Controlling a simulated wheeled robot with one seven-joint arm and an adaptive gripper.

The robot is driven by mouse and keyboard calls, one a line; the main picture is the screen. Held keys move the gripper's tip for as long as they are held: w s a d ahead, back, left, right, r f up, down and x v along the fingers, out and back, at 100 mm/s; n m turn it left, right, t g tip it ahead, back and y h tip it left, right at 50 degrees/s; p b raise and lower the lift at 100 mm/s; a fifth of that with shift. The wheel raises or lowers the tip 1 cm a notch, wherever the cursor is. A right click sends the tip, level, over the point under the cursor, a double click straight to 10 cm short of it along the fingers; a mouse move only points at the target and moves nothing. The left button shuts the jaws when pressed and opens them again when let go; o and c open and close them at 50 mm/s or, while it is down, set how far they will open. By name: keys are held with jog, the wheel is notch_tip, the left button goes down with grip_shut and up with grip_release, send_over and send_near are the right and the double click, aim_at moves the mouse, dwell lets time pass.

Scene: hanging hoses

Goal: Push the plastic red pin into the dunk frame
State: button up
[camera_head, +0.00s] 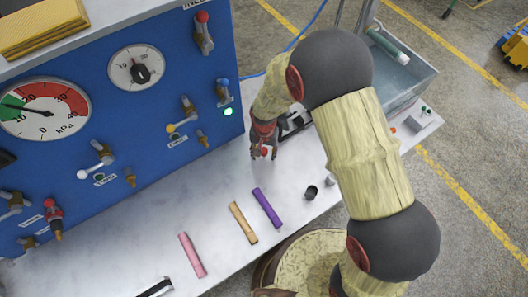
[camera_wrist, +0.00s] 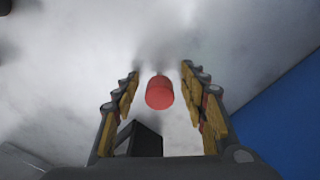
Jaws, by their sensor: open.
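The red plastic pin (camera_wrist: 159,92) shows in the wrist view as a short red cylinder with a rounded end, between the fingers. In the head view, its red tip (camera_head: 264,152) shows just below the fingers, over the white bench. My gripper (camera_wrist: 160,72) is open, with one finger on each side of the pin and a visible gap to both. It also shows in the head view (camera_head: 265,143), pointing down beside the blue panel. A dark block (camera_wrist: 146,140) stands near the pin in the wrist view. I cannot tell whether it is part of the dunk frame.
The blue panel (camera_head: 85,135) with gauges and valves stands left of my gripper. Pink (camera_head: 192,255), tan (camera_head: 243,223) and purple (camera_head: 267,208) tubes lie on the bench (camera_head: 225,185). A small black cup (camera_head: 311,192) stands right of them. A water tank (camera_head: 415,75) is at upper right.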

jog(key=shift+c, duration=0.9)
grip_shut()
